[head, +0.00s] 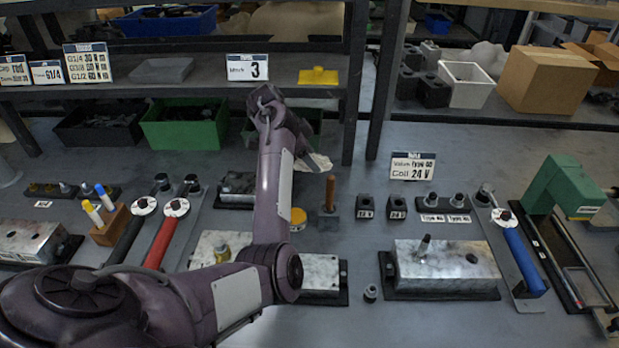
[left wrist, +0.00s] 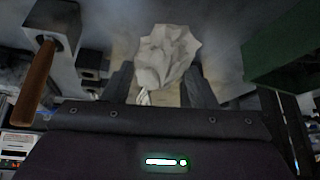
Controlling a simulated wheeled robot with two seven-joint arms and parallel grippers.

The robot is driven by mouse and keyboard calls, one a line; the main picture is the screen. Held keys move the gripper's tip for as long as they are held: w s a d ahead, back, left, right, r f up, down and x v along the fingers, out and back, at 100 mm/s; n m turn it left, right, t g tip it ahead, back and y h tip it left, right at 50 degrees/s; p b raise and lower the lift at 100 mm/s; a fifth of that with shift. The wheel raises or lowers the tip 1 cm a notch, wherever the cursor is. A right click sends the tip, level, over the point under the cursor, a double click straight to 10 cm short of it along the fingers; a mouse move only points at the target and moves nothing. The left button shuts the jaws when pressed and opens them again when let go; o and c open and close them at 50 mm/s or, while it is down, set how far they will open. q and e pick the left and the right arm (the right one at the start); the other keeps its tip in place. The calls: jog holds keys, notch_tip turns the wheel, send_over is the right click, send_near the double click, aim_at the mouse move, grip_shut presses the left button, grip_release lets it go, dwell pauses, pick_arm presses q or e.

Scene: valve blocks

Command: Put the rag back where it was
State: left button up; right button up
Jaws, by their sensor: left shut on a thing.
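The rag (left wrist: 166,52) is a crumpled pale cloth. In the left wrist view it bunches out between and beyond the two dark fingers of my left gripper (left wrist: 158,82), which is shut on it. In the head view only a pale piece of the rag (head: 319,162) shows, beside my forearm and in front of a dark green bin. My forearm hides much of the left gripper there. I cannot tell whether the rag touches the bench. My right gripper is in neither view.
A wooden-handled tool (head: 330,192) stands close by, also in the left wrist view (left wrist: 38,85). A green bin (head: 183,124) sits under the shelf (head: 205,88). Valve blocks (head: 445,265), a red-handled wrench (head: 166,235) and small black holders (head: 366,207) crowd the bench.

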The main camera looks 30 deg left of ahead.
pick_arm(q)
notch_tip(320, 180, down, 8)
jog(key=shift+r, duration=0.25)
jog(key=o, duration=1)
jog(key=shift+c, duration=0.2)
jog(key=v, duration=1.2)
jog(key=shift+b, duration=0.4)
